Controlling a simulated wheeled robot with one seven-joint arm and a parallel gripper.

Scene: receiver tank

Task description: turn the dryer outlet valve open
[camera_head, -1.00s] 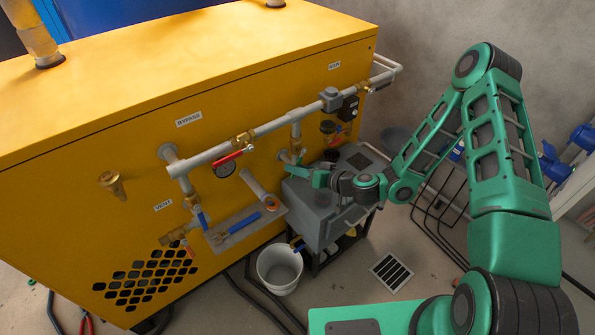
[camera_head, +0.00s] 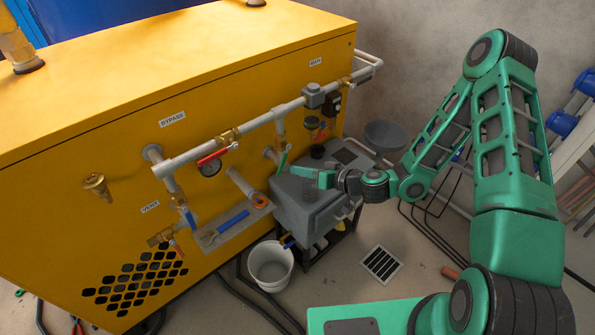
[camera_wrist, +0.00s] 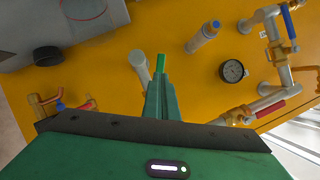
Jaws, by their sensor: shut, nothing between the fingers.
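A valve with a bright green lever (camera_head: 283,159) sits on the short pipe branch low on the yellow cabinet, just above the grey box. No label on it is readable, so I cannot confirm that it is the dryer outlet valve. My gripper (camera_head: 297,171) is shut and empty, pointing left just right of and below this lever. In the wrist view my gripper (camera_wrist: 160,88) shows shut, with a bright green strip (camera_wrist: 161,64), apparently the lever, just past its tips. I cannot tell whether they touch. The valve body is largely hidden there.
The red-lever bypass valve (camera_head: 216,154), a gauge (camera_head: 210,169) and a blue-lever valve (camera_head: 190,218) are to the left. The grey box (camera_head: 310,208) stands below my gripper. A white bucket (camera_head: 271,268) is on the floor. A clear-bowl filter (camera_head: 312,123) hangs above.

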